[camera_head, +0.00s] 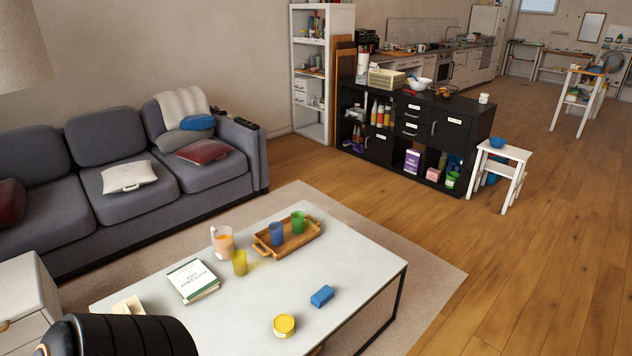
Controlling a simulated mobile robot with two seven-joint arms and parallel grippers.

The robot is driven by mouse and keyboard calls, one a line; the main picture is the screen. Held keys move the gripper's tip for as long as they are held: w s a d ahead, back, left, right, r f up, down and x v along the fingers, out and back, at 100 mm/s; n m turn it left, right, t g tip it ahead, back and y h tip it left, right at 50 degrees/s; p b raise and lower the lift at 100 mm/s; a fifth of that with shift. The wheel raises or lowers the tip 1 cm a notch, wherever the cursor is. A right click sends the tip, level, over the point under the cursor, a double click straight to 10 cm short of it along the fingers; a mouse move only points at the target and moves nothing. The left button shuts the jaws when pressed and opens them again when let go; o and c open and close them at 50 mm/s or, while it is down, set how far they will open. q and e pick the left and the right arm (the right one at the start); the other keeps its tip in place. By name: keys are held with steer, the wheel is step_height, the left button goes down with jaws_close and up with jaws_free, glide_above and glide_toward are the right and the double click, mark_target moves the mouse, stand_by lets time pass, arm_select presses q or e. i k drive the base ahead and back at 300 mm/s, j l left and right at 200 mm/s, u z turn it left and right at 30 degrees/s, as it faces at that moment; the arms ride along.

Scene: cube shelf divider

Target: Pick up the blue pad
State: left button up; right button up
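A small blue pad (322,296), shaped like a rectangular block, lies flat on the pale coffee table (340,255), toward the table's right front part. Nothing covers it. A yellow round tub (284,325) stands to its left and a little nearer, apart from it. Neither of my grippers shows in the head view.
The table also bears a white book (193,280), a yellow cup (239,262), an orange-filled cup (222,241) and a wooden tray (300,238) with blue and green cups. A grey sofa (60,217) stands behind. Wooden floor (520,270) is clear at right.

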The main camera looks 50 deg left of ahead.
mark_target(323, 295)
steer(key=i+u, duration=0.6)
steer(key=u, duration=0.15)
steer(key=i+l+u, duration=0.1)
steer(key=i+u, duration=0.25)
steer(key=k, duration=0.05)
